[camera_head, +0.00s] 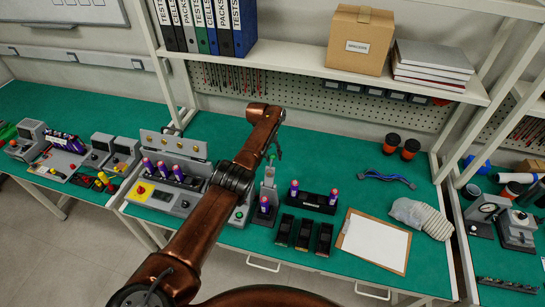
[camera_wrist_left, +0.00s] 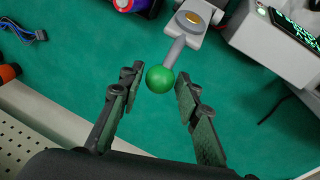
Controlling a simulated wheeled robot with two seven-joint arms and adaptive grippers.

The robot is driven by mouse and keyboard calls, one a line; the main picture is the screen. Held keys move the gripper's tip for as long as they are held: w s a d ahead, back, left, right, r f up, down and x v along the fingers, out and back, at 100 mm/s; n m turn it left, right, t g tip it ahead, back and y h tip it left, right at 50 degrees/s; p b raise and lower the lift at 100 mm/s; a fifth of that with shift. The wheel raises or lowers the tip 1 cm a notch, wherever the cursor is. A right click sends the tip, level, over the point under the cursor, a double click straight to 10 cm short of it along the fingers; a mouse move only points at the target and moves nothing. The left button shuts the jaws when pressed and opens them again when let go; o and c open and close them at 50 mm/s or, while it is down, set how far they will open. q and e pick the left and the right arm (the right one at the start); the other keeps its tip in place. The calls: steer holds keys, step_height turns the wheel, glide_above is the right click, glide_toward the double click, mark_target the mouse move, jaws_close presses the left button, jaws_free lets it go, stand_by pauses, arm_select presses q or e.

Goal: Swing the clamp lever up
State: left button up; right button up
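The clamp (camera_head: 268,190) is a small grey fixture on the green bench, with a purple cell (camera_head: 265,205) at its front. Its lever is a grey rod (camera_wrist_left: 175,48) ending in a green ball knob (camera_wrist_left: 160,79). In the head view the knob (camera_head: 271,159) shows just below my left gripper (camera_head: 277,148). In the left wrist view my left gripper (camera_wrist_left: 157,85) is open, with the ball between its two fingertips and a visible gap on each side. The gripper's far side is hidden by the arm in the head view. My right gripper is not in view.
A grey tester with cells (camera_head: 178,173) stands left of the clamp. A black cell holder (camera_head: 318,202), several black trays (camera_head: 304,235) and a clipboard (camera_head: 372,242) lie right. A shelf (camera_head: 330,72) with a cardboard box (camera_head: 359,40) overhangs the back. Bench space behind the holder is clear.

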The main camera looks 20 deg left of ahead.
arm_select(q)
steer(key=shift+o, duration=0.7)
steer(key=shift+s+d, duration=0.1)
steer(key=shift+d, duration=0.05)
steer(key=v, duration=1.2)
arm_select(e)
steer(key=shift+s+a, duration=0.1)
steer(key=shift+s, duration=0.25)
